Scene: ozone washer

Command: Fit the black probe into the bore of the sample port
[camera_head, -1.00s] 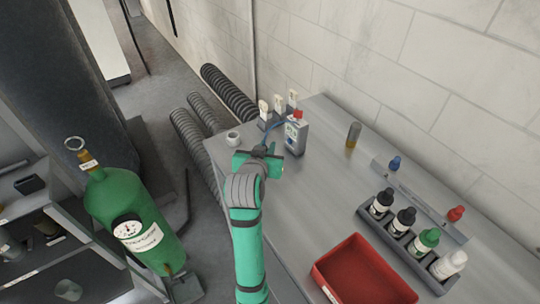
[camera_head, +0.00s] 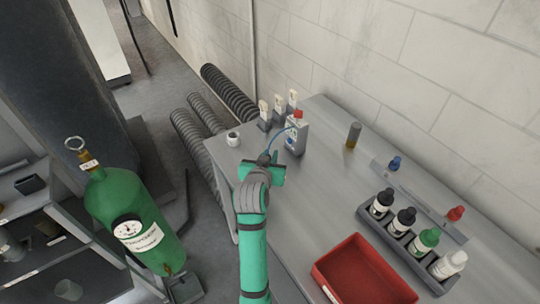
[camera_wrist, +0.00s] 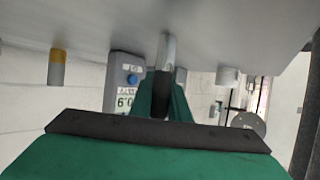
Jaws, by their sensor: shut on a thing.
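My gripper (camera_head: 264,160) is shut on the black probe (camera_wrist: 161,94), which sits between its green fingers in the wrist view. The probe's bare metal end points toward the tabletop, which shows at the top of that view. In the head view my gripper hides most of the probe. A short pale cylinder with a dark opening (camera_head: 233,140), apparently the sample port, stands near the bench's far left corner. It appears to show in the wrist view too (camera_wrist: 228,76). The probe is apart from it, to its right in the head view.
A grey meter (camera_head: 296,137) with a blue cable stands behind my gripper, beside pale-topped holders (camera_head: 264,112). An amber-based vial (camera_head: 353,134), a bottle rack (camera_head: 365,212) and a red tray (camera_head: 360,280) are to the right. A green gas cylinder (camera_head: 135,215) stands left of the bench.

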